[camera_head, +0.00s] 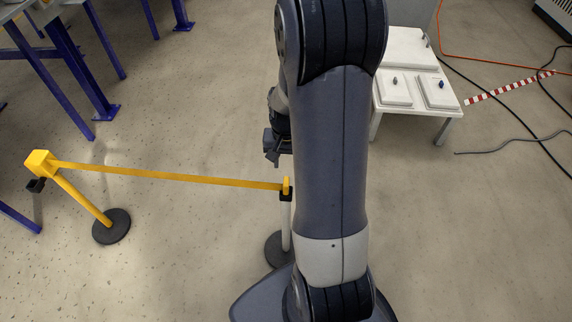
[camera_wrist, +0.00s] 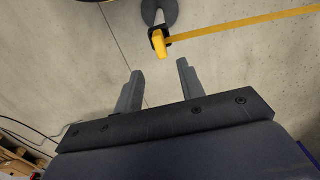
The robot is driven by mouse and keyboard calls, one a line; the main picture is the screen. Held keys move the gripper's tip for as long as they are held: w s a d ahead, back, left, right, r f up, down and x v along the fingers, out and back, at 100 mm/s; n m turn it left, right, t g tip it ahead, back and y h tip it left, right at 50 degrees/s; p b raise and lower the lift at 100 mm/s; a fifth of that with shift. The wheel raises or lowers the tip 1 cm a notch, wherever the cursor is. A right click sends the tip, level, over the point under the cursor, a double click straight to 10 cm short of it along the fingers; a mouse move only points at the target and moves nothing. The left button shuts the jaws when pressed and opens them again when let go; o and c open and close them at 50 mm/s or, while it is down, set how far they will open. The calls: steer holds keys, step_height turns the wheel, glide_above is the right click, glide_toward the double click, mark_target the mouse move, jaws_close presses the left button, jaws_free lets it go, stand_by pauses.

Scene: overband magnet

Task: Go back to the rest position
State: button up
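My gripper (camera_wrist: 159,67) is open in the wrist view, with its two dark fingers apart and nothing between them. In the head view only a dark part of my gripper (camera_head: 271,148) shows at the left side of my arm, above the floor; the arm hides the rest. Beyond the fingertips in the wrist view is the yellow head of a barrier post (camera_wrist: 160,43), apart from the fingers. The same post (camera_head: 286,215) stands just left of my arm in the head view, partly hidden by it.
A yellow belt (camera_head: 165,176) runs from that post to a yellow post (camera_head: 82,200) at the left. Blue steel legs (camera_head: 80,75) stand at the upper left. A white table (camera_head: 410,75) with square plates stands at the right. Cables (camera_head: 505,92) and a red-white strip (camera_head: 509,87) lie beyond it.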

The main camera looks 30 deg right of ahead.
mark_target(286, 181)
steer(key=shift+f, duration=0.1)
step_height(286, 181, down, 13)
steer(key=b, duration=0.3)
step_height(286, 181, up, 4)
steer(key=shift+f+p, duration=0.25)
steer(key=shift+p, duration=0.25)
steer(key=shift+r, duration=0.7)
